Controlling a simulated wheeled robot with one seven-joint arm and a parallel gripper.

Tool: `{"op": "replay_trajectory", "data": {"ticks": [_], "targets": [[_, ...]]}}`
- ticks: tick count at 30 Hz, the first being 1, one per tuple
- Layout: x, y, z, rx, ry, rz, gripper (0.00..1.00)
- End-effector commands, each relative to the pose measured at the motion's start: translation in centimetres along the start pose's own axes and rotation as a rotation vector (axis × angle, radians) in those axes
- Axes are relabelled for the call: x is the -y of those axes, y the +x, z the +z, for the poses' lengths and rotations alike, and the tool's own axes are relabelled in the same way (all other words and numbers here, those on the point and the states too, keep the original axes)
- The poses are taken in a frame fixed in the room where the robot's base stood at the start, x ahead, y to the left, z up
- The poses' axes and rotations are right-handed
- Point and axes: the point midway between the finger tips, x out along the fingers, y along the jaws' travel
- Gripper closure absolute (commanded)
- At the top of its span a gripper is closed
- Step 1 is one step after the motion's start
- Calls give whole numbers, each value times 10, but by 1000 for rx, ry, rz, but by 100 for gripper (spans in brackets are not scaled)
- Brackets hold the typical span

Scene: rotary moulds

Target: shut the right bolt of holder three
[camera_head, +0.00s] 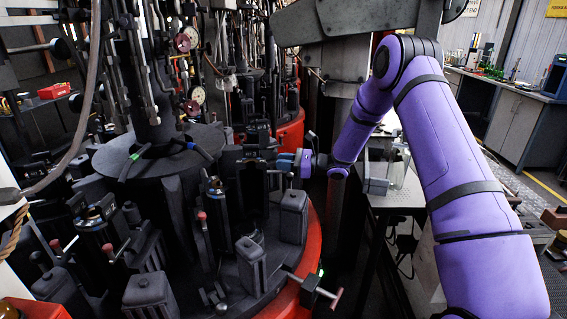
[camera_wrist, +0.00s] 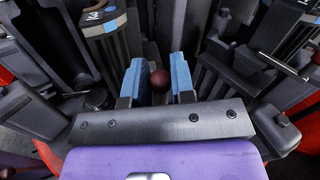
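My gripper (camera_head: 297,162) reaches in from the right at the dark round mould machine, at the height of its holders. In the wrist view its two blue fingers (camera_wrist: 158,82) stand on either side of a dark red ball knob (camera_wrist: 159,80). The bolt's shaft behind the knob is hidden.
Dark holder blocks (camera_wrist: 110,40) rise close to the fingers in the wrist view. A red-tipped handle (camera_head: 336,298) sticks out over the red rim (camera_head: 290,292). A light table (camera_head: 398,197) stands right of the machine, behind my arm.

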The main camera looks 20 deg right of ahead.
Motion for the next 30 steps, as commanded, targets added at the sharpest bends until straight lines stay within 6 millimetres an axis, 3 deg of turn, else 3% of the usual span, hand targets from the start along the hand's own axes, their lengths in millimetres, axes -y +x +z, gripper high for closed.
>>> {"op": "replay_trajectory", "data": {"ticks": [1,3,9,16,23,24,27,30], "targets": [[0,0,0,0,0,0,88],[0,0,0,0,0,0,100],[-1,4,0,0,0,1,100],[-6,33,1,1,0,1,100],[-7,35,2,1,0,1,100],[-7,35,2,1,0,2,76],[-7,35,2,1,0,1,54],[-7,34,2,1,0,1,54]]}}
